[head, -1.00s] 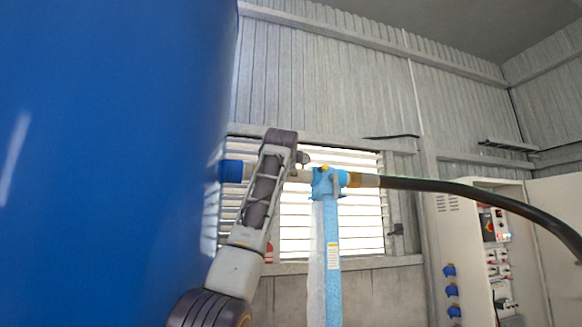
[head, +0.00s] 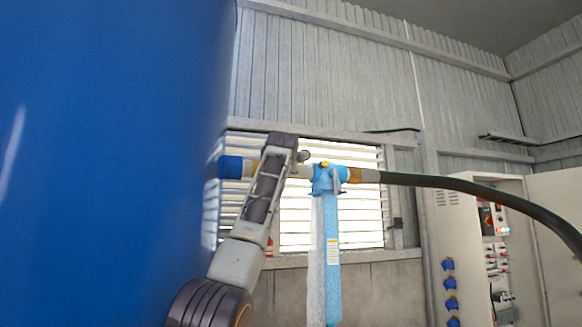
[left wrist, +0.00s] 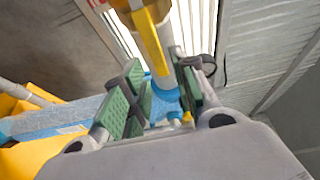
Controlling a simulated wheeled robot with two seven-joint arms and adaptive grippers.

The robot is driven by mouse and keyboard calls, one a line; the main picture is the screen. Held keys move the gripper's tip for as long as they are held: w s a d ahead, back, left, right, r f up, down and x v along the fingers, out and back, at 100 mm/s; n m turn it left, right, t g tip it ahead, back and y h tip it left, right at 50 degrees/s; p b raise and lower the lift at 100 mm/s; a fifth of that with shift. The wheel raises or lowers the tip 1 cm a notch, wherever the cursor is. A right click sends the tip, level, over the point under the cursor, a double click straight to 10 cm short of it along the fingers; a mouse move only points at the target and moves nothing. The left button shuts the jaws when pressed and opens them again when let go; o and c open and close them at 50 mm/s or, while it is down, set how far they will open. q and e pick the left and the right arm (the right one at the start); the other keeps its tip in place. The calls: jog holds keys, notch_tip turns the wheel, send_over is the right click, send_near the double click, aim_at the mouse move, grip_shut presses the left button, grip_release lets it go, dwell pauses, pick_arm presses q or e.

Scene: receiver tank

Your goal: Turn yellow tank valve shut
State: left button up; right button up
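The big blue tank (head: 100,160) fills the left of the head view. A short pipe with a blue collar (head: 231,167) leaves its side and runs to a light blue fitting (head: 326,181). My left gripper (head: 279,150) is at this pipe, between collar and fitting, and covers part of it. In the left wrist view a yellow valve handle (left wrist: 149,40) lies along the pipe, its tip reaching towards the gap between my green-padded fingers (left wrist: 157,88). The fingers are apart, one on each side of the pipe; contact with the handle is not clear. My right gripper is out of view.
A black hose (head: 470,184) runs right from the fitting. A light blue post (head: 333,265) stands below it. A bright louvred window (head: 365,215) is behind. An electrical cabinet (head: 455,225) with blue sockets stands at the right.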

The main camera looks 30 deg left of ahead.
pick_arm(q)
grip_shut()
jog(key=shift+o, duration=1.7)
grip_release()
jog(key=shift+s+d, duration=0.1)
jog(key=shift+s, duration=0.1)
jog(key=d+v, duration=0.1)
jog(key=v, duration=1.4)
jog(key=shift+w+d, duration=0.2)
